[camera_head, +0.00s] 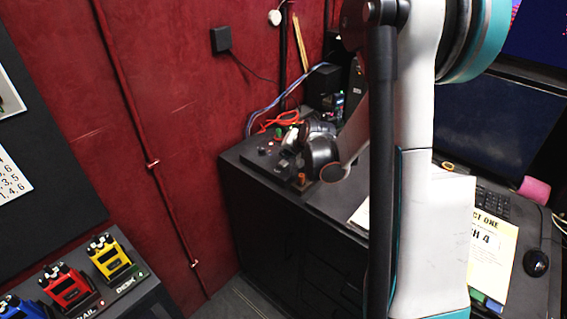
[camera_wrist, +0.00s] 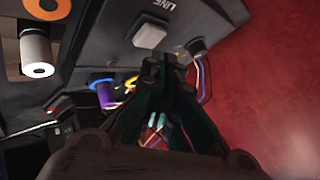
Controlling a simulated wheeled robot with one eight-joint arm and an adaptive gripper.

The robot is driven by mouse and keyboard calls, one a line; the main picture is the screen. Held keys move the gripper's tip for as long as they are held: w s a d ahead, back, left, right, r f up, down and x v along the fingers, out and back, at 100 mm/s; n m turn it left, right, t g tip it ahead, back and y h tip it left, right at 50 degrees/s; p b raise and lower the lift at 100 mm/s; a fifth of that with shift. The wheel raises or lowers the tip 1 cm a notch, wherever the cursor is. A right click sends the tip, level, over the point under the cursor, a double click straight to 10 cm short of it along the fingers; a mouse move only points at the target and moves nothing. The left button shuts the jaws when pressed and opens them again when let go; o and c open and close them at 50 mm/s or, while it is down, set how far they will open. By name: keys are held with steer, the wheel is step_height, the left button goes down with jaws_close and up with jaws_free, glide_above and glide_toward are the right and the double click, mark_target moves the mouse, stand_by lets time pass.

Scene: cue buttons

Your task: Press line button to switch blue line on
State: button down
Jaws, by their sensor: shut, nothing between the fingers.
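The line button (camera_wrist: 150,36) is a pale, square-topped button on a dark grey panel (camera_wrist: 110,22) in the wrist view. The word LINE is printed beside it. My gripper (camera_wrist: 165,65) is shut and empty. Its fingertips appear just below and to the right of the button in the picture, apart from it. In the head view my arm hides much of the area around the gripper, and the line button cannot be made out there.
A red wall (camera_wrist: 265,75) is on the right. In the head view, a black console (camera_head: 250,158) stands against the wall, and coloured pedals (camera_head: 110,259) are at lower left.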

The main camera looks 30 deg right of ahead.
mark_target(286, 162)
steer(key=shift+f, duration=0.1)
steer(key=shift+f+b, duration=0.3)
steer(key=shift+b, duration=0.15)
steer(key=shift+f+b, duration=0.45)
steer(key=shift+f, duration=0.05)
stand_by(0.7)
steer(key=shift+r, duration=0.15)
steer(key=shift+r+p, duration=0.55)
steer(key=shift+r, duration=0.25)
steer(key=shift+r+p, duration=1.7)
steer(key=shift+r, duration=0.8)
steer(key=shift+a, duration=0.1)
